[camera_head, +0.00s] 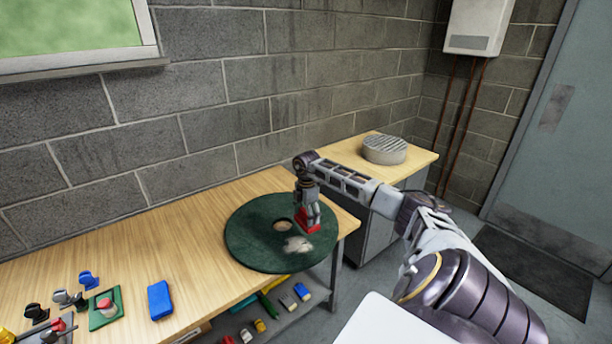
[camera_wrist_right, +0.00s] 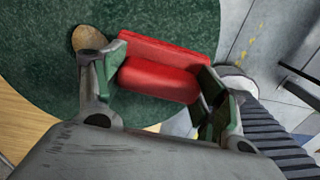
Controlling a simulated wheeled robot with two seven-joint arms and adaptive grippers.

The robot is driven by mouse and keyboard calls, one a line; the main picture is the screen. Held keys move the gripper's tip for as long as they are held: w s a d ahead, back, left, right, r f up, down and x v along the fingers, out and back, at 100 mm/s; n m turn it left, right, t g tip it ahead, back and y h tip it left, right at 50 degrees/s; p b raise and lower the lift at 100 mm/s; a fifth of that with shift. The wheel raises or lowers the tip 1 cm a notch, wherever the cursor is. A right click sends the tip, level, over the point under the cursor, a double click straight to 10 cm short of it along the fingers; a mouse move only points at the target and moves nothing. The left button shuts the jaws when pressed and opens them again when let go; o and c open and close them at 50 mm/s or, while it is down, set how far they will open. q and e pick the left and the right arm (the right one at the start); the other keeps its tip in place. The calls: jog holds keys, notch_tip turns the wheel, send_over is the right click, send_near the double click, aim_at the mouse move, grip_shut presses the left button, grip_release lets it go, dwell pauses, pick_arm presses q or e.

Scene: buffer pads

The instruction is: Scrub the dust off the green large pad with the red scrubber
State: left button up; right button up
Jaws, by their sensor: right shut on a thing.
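The green large pad (camera_head: 250,240) is a round disc with a centre hole, lying flat on the wooden bench near its right end. A pale dust patch (camera_head: 298,244) lies on the pad, right of and in front of the hole. My right gripper (camera_head: 308,208) is above the pad's right part, shut on the red scrubber (camera_head: 309,222). In the right wrist view the red scrubber (camera_wrist_right: 165,75) sits between both fingers, over the pad (camera_wrist_right: 40,50). I cannot tell whether the scrubber touches the pad. The dust is hidden in the wrist view. My left gripper is not in view.
The wooden bench (camera_head: 185,240) holds a blue block (camera_head: 160,300), a small green tray (camera_head: 104,309) and several small tools at the left. A lower shelf under the bench holds several coloured items. A grey ribbed drum (camera_head: 385,150) stands on the side cabinet.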

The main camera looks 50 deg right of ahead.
jog(key=shift+w+a+n, duration=0.15)
jog(key=shift+w+n, duration=0.15)
jog(key=shift+n, duration=0.5)
jog(key=shift+f, duration=0.1)
